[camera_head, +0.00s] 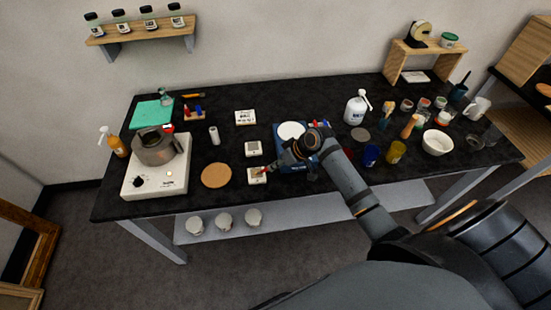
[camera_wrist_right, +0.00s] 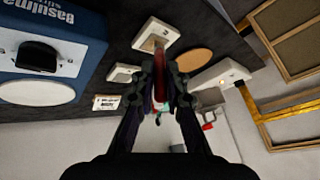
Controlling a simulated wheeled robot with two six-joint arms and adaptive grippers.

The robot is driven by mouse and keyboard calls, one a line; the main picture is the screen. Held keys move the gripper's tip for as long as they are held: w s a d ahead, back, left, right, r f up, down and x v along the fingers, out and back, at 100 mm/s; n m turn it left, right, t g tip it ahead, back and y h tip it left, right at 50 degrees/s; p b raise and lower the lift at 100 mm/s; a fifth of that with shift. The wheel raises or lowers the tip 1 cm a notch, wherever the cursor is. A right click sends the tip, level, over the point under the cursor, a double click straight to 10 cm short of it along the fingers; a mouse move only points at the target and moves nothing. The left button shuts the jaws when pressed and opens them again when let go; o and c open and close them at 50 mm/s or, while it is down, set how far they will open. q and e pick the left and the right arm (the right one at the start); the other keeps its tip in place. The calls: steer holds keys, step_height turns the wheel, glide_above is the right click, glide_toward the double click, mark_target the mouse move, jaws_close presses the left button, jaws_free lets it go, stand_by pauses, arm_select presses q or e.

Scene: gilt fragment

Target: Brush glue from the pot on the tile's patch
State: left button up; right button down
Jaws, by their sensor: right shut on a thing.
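My right gripper (camera_head: 272,168) is shut on a brush with a dark red handle (camera_wrist_right: 160,82). In the wrist view the brush points at a pale square tile (camera_wrist_right: 170,34) with a tan patch (camera_wrist_right: 150,43) on it. The tile also shows in the head view (camera_head: 255,181), just left of the gripper. The brush end overlaps the tile in both views; I cannot tell whether it touches the patch. A grey metal pot (camera_head: 155,152) stands on a white hot plate (camera_head: 140,183) at the left. Its inside is hard to make out. My left gripper is not in view.
A blue stirrer (camera_head: 281,133) with a white round top sits partly behind my right arm. A cork disc (camera_head: 216,175) lies between hot plate and tile. Two more pale squares (camera_head: 252,148) (camera_head: 245,117) lie behind the tile. Jars, a bottle (camera_head: 355,107) and a white bowl (camera_head: 437,142) crowd the right.

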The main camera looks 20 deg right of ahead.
steer(key=shift+p, duration=0.45)
steer(key=shift+f, duration=0.1)
stand_by(0.6)
steer(key=shift+w, duration=0.1)
